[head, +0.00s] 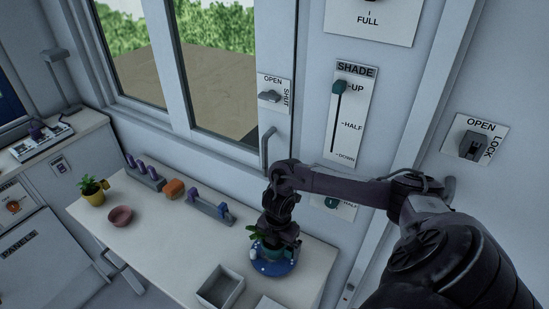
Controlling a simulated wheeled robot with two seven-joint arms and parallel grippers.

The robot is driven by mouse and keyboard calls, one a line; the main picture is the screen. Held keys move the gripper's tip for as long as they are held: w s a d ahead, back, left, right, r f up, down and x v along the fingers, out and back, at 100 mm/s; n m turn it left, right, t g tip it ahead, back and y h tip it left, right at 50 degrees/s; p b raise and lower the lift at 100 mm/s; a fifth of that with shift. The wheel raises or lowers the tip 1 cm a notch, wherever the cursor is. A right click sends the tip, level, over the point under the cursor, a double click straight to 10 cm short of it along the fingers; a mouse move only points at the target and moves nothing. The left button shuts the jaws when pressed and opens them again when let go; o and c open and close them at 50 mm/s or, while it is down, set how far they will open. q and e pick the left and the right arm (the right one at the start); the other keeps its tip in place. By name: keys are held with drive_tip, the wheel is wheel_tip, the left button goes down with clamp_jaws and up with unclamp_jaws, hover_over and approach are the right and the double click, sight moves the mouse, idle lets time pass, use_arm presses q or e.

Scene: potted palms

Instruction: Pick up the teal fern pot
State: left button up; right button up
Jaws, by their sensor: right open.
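The teal fern pot (272,252), with green leaves, stands on a round blue base (271,268) near the right end of the white table. My right arm comes in from the right and bends down over it. My right gripper (274,240) points downward at the plant, is open, and covers part of the leaves and pot. I cannot tell whether the fingers touch the pot. My left gripper is not in view.
A grey open box (220,287) stands just left of the blue base. A wall with a door handle (267,147) rises behind.

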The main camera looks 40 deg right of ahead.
drive_tip(key=c, duration=0.7)
drive_tip(key=shift+r, duration=0.1)
